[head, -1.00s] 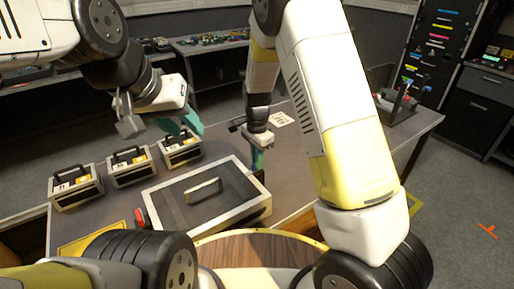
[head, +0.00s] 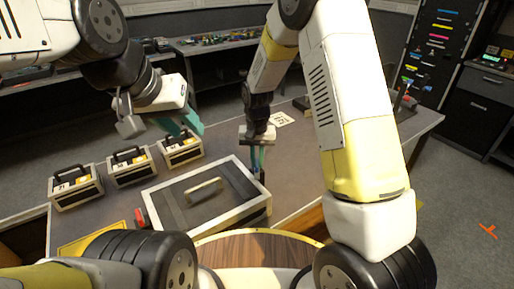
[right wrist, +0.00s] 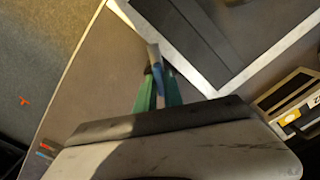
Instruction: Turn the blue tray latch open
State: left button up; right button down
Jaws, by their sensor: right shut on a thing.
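The tray (head: 180,214), a dark flat case with pale edges and a handle on its lid (head: 204,191), lies on the table. My right gripper (head: 259,164) points down at the tray's far right corner. In the right wrist view its green fingers (right wrist: 158,88) are shut on the blue latch (right wrist: 157,66), which stands beside the tray's pale edge. The fingers hide part of the latch. A red latch (head: 140,217) shows at the tray's left side. My left gripper (head: 188,122) hangs above the small cases, its teal fingers apart and empty.
Several small black-and-white cases with handles, one of them the nearest left case (head: 75,188), stand left of the tray. A white printed card (head: 283,119) lies behind my right gripper. The table (head: 318,165) is clear to the right of the tray.

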aim_at(257, 162)
jog(key=n, duration=0.7)
dwell(0.6)
jog(key=c, duration=1.5)
grip_release()
jog(key=shift+o, duration=0.2)
jog(key=shift+r, duration=3.95)
